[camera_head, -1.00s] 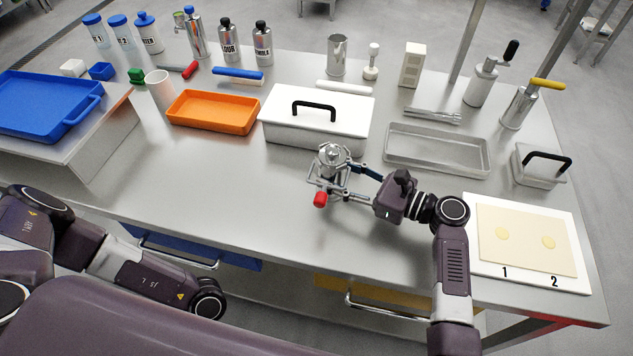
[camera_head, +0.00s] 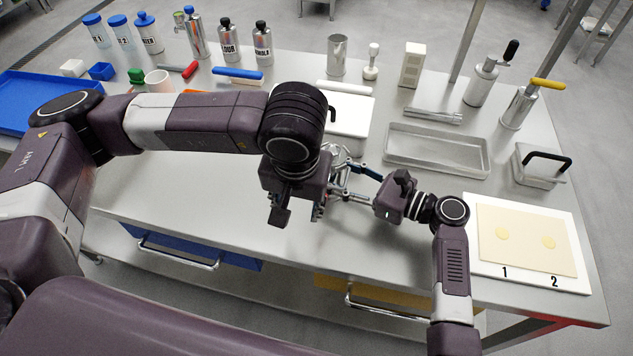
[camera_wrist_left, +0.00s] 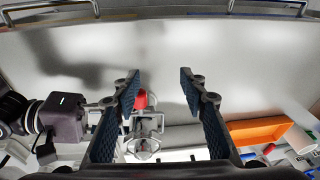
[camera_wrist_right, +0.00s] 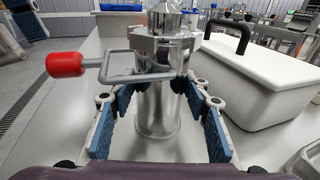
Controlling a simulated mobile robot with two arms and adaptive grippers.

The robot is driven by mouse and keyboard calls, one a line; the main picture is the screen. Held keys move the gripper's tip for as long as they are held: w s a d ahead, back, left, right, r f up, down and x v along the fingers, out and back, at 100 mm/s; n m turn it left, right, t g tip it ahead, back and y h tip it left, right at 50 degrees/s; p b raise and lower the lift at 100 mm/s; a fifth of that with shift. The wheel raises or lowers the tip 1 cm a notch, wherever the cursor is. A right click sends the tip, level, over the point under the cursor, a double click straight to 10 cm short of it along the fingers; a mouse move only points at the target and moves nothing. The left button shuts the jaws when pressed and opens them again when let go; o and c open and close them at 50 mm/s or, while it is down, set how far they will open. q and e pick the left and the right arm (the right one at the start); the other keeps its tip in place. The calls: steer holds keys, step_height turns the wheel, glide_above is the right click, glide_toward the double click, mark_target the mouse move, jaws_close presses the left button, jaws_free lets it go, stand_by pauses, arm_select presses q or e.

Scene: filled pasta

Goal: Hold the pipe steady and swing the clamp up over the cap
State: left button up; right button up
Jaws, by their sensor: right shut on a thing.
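The upright steel pipe (camera_wrist_right: 157,108) stands on the bench with a pointed metal cap (camera_wrist_right: 163,18) on top. The clamp (camera_wrist_right: 118,80) is a grey bent-rod lever with a red grip (camera_wrist_right: 66,64), sticking out sideways below the cap in the right wrist view. My right gripper (camera_head: 346,182) is shut on the pipe, its blue pads either side of it. My left gripper (camera_wrist_left: 160,77) is open above the bench beside the pipe; the red grip (camera_wrist_left: 141,99) shows between its fingers, apparently untouched. In the head view my left arm hides most of the pipe and clamp.
A white lidded box (camera_head: 348,112) stands behind the pipe, and a grey tray (camera_head: 437,150) is at the right. A board with pasta sheet (camera_head: 525,238) lies front right. An orange tray (camera_wrist_left: 258,130) shows in the left wrist view. The front bench strip is clear.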

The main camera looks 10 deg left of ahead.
arm_select(q)
steer(key=w+d+r+t+h, duration=0.1)
steer(key=w+d+r, duration=0.15)
steer(key=r, duration=0.25)
steer(key=shift+m, duration=0.4)
steer(key=shift+d+x, duration=0.15)
steer(key=shift+x, duration=2.15)
steer(key=shift+d+x, duration=0.15)
steer(key=shift+x, duration=2.15)
steer(key=c, duration=0.9)
steer(key=shift+o, duration=0.2)
arm_select(e)
steer(key=o, duration=0.6)
steer(key=shift+d, duration=0.1)
steer(key=c, duration=0.6)
